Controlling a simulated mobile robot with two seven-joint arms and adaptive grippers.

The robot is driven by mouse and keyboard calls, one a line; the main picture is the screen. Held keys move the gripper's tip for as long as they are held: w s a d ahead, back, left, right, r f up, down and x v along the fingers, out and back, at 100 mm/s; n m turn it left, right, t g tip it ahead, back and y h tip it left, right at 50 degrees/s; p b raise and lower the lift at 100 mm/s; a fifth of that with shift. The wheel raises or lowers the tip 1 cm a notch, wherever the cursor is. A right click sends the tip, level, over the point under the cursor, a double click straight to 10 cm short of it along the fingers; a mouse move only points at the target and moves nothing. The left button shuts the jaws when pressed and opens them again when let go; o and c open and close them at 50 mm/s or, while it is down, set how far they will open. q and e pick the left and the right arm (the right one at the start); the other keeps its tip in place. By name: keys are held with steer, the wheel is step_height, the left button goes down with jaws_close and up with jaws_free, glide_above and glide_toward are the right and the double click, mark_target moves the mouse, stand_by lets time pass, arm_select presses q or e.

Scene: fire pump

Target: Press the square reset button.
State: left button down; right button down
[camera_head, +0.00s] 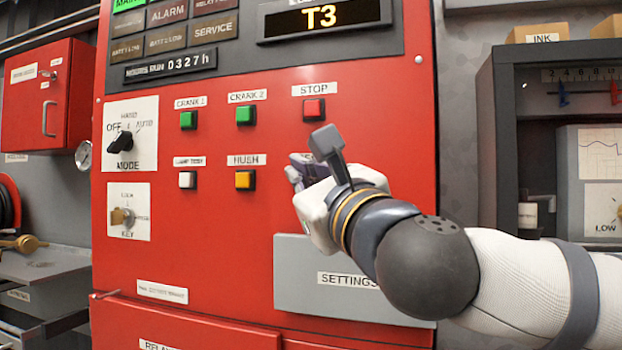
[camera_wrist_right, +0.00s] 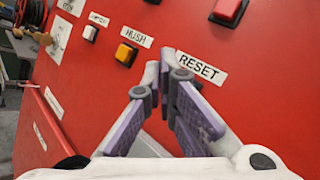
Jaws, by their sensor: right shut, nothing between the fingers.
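The white RESET label (camera_wrist_right: 200,67) shows on the red panel in the right wrist view. The reset button itself is hidden behind my right gripper in both views. My right gripper (camera_head: 298,168) is shut and empty, its tips close to the panel, right of the yellow button and below the red stop button. In the wrist view its purple-padded fingers (camera_wrist_right: 163,74) come together just left of the RESET label. I cannot tell whether the tips touch the panel or the button. My left gripper is not in view.
Neighbouring buttons are the yellow HUSH button (camera_head: 245,180), the red STOP button (camera_head: 314,109), the white lamp test button (camera_head: 187,180) and two green crank buttons (camera_head: 188,120). A grey SETTINGS cover (camera_head: 300,280) lies below. A dark-framed cabinet (camera_head: 498,130) stands at the right.

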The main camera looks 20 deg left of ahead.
steer(key=s, duration=0.3)
stand_by(0.8)
